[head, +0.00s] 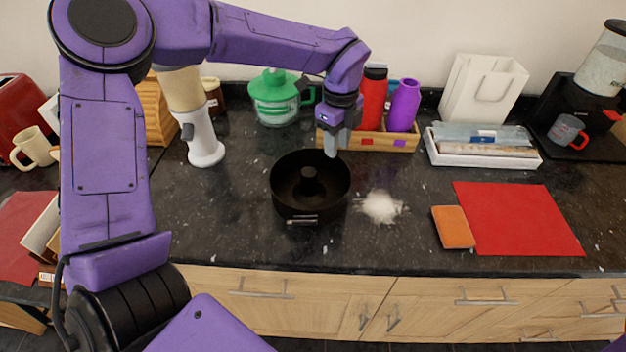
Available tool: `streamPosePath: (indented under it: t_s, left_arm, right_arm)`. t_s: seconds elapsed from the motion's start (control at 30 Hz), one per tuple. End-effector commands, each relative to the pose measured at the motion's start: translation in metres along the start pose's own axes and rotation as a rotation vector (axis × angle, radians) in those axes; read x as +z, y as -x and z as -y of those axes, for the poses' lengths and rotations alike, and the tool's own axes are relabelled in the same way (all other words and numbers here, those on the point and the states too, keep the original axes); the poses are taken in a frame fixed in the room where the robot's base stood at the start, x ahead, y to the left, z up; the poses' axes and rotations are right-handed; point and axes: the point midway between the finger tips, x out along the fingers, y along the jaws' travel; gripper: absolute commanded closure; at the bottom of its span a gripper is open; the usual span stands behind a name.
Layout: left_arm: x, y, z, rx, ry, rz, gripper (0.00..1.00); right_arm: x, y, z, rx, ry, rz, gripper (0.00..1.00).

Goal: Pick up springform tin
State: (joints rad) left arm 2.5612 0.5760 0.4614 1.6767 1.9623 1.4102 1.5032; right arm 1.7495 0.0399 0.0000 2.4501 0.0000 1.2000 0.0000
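The springform tin (285,205) is a round black pan with a central tube. It stands upright on the dark granite counter, with a metal clasp on its front side. My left gripper (334,152) comes down from above to the back right part of the tin's rim. Its grey fingers point down and overlap the rim in the picture. I cannot tell whether they touch the rim or how far apart they are. My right gripper is not in view.
White powder (381,207) lies right of the tin. An orange sponge (452,227) and red mat (520,218) are farther right. Behind are a wooden box (395,142) with bottles and a green-lidded jar (275,97). A white grinder (204,140) stands back left. Counter front is clear.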

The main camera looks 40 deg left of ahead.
Motion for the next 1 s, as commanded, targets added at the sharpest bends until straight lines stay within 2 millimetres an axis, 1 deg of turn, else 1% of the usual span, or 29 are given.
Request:
streamPosePath:
  t_s: [0.07, 0.17, 0.23, 0.3, 0.4, 0.57, 0.6, 0.67, 1.0]
  left_arm:
    - [0.002, -0.009, 0.004, 0.009, 0.001, 0.0, 0.67]
    - [0.004, -0.028, 0.005, 0.014, -0.002, 0.002, 0.67]
    - [0.004, -0.044, 0.007, 0.014, -0.001, 0.002, 0.67]
    - [0.004, -0.053, 0.007, 0.013, -0.001, 0.001, 0.67]
    - [0.004, -0.059, 0.008, 0.011, 0.0, 0.001, 0.67]
    - [0.004, -0.059, 0.008, 0.01, 0.0, 0.001, 0.67]
    - [0.004, -0.059, 0.008, 0.01, 0.0, 0.001, 0.8]
    - [0.004, -0.059, 0.008, 0.01, 0.0, 0.001, 1.0]
    - [0.004, -0.059, 0.008, 0.011, -0.001, 0.001, 1.0]
  right_arm:
    - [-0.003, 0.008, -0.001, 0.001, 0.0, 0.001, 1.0]
    - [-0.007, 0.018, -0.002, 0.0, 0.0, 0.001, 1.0]
    - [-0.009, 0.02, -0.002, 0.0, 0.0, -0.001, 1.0]
    - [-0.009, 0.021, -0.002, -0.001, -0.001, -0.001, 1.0]
    - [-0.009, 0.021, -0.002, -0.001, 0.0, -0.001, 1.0]
    - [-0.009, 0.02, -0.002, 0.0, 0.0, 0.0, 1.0]
    - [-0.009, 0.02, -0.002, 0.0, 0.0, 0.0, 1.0]
    - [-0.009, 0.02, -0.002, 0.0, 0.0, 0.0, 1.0]
    - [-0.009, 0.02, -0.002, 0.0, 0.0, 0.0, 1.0]
